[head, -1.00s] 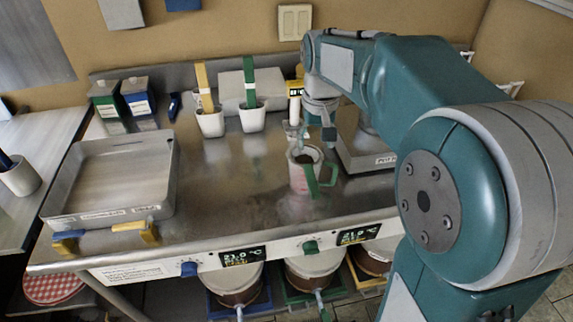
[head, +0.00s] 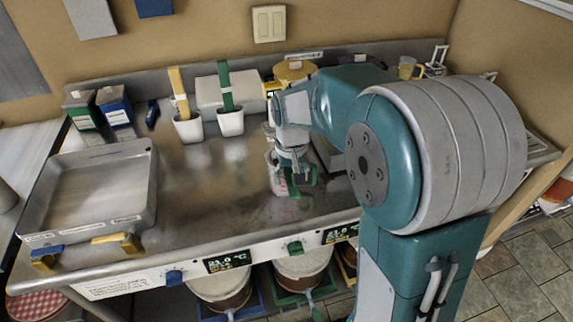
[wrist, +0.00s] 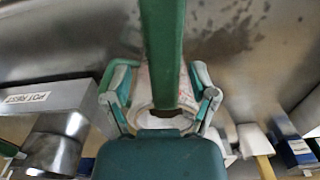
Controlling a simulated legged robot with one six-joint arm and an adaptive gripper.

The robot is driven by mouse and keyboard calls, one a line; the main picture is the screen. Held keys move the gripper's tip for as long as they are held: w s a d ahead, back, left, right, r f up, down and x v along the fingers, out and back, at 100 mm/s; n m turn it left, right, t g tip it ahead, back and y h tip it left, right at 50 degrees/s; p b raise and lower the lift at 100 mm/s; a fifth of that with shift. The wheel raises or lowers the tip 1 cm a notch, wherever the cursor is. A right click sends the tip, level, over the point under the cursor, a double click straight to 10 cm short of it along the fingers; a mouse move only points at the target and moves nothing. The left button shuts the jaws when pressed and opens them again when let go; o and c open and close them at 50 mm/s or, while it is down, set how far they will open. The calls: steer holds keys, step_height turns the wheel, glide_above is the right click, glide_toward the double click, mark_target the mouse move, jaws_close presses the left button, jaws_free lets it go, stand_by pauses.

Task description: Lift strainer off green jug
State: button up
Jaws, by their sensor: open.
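The green jug (head: 276,181) is a pale measuring jug with a green handle (head: 307,180), standing on the steel bench. My gripper (head: 291,168) is directly over it, pointing down, and partly hides its top. In the wrist view my gripper (wrist: 161,95) is open, with one finger on each side of the jug's pale rim (wrist: 164,80). A wide green bar (wrist: 163,50) runs between the fingers; I cannot tell whether it belongs to the jug or the strainer. The strainer cannot be made out clearly, and I cannot tell whether the fingers touch anything.
A shallow steel tray (head: 146,190) stands at the left. White cups (head: 187,128) with yellow and green paddles stand at the back, near green and blue boxes (head: 115,106). Buckets (head: 304,268) sit below the bench. The bench middle (head: 215,185) is clear.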

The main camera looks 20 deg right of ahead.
steer(key=shift+a, duration=0.25)
jaws_close()
steer(key=shift+a, duration=0.15)
